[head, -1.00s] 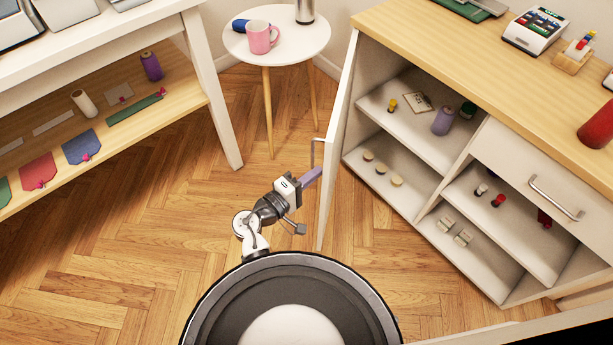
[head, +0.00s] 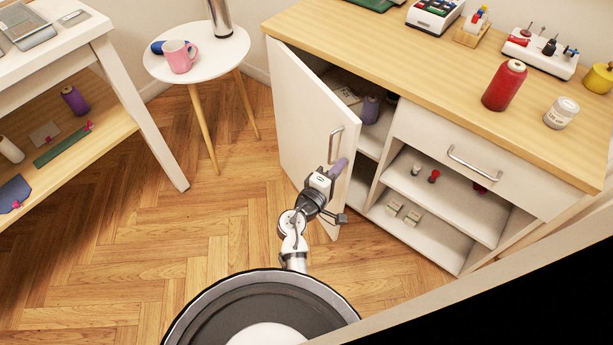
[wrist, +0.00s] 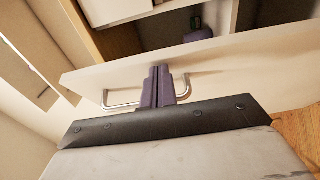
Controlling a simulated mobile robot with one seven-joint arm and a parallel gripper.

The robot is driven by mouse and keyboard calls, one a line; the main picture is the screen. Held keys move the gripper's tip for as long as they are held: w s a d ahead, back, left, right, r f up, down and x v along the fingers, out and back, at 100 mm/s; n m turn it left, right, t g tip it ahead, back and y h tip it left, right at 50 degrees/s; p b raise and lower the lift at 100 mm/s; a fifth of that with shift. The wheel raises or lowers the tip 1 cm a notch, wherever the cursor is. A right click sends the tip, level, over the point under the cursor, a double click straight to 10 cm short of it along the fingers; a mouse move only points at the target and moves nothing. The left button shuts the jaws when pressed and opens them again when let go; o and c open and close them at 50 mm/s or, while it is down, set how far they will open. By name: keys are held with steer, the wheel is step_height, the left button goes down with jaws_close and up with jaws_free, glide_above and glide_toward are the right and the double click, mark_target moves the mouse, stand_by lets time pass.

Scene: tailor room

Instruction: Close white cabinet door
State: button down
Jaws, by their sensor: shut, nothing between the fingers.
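The white cabinet door (head: 302,108) is hinged on the left of the cabinet and stands partly open, at an angle to the front. Its metal handle (head: 335,146) is near the free edge, and the handle (wrist: 122,106) also shows in the wrist view. My gripper (head: 338,168) is shut and empty, with its purple fingers at the outer face of the door by the handle. In the wrist view the fingers (wrist: 158,82) lie across the middle of the handle; I cannot tell whether they touch the door. Part of the cabinet's left shelves is hidden behind the door.
The wooden cabinet top (head: 400,60) holds a red thread cone (head: 504,86) and other sewing items. A drawer (head: 475,160) is closed at the right. A round white table (head: 200,62) with a pink mug (head: 179,56) stands left of the door. The floor between is clear.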

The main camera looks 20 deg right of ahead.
steer(key=w+d, duration=0.3)
steer(key=d, duration=0.9)
steer(key=shift+w+d, duration=0.15)
steer(key=shift+w, duration=0.2)
steer(key=shift+s, duration=0.1)
